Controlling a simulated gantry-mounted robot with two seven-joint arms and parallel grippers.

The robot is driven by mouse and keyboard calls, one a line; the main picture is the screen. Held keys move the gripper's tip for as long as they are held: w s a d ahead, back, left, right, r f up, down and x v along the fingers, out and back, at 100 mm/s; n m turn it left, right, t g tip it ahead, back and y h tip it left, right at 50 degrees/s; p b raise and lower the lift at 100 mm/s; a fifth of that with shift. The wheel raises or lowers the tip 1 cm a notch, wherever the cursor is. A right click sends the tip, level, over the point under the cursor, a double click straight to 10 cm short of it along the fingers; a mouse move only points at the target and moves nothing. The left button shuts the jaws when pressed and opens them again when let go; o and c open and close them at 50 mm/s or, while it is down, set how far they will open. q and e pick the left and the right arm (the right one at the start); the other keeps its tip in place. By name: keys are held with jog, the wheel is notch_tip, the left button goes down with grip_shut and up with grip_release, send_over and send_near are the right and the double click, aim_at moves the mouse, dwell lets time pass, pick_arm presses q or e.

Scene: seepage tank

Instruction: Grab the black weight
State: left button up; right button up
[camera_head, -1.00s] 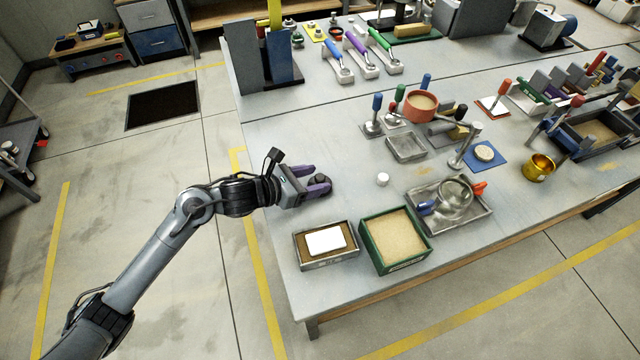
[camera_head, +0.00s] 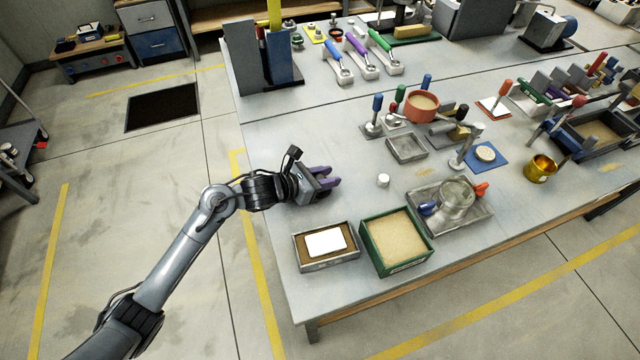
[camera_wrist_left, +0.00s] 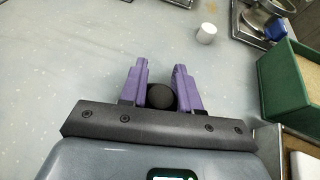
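The black weight (camera_wrist_left: 161,96) shows in the left wrist view as a dark rounded piece between the two purple fingers, close to the palm. Both fingers appear to touch its sides. In the head view the fingers hide it. My left gripper (camera_head: 328,177) is low over the left part of the grey table, with its fingers pointing right; it also shows in the left wrist view (camera_wrist_left: 160,82). It looks shut on the weight. I cannot tell whether the weight still rests on the table. My right gripper is in neither view.
A small white cylinder (camera_head: 383,180) stands right of the gripper. A tray with a white block (camera_head: 326,241), a green sand box (camera_head: 366,243) and a metal tray (camera_head: 478,225) holding a glass vessel are nearer the front. The table behind the gripper is clear.

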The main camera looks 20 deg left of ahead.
pick_arm(q)
grip_shut()
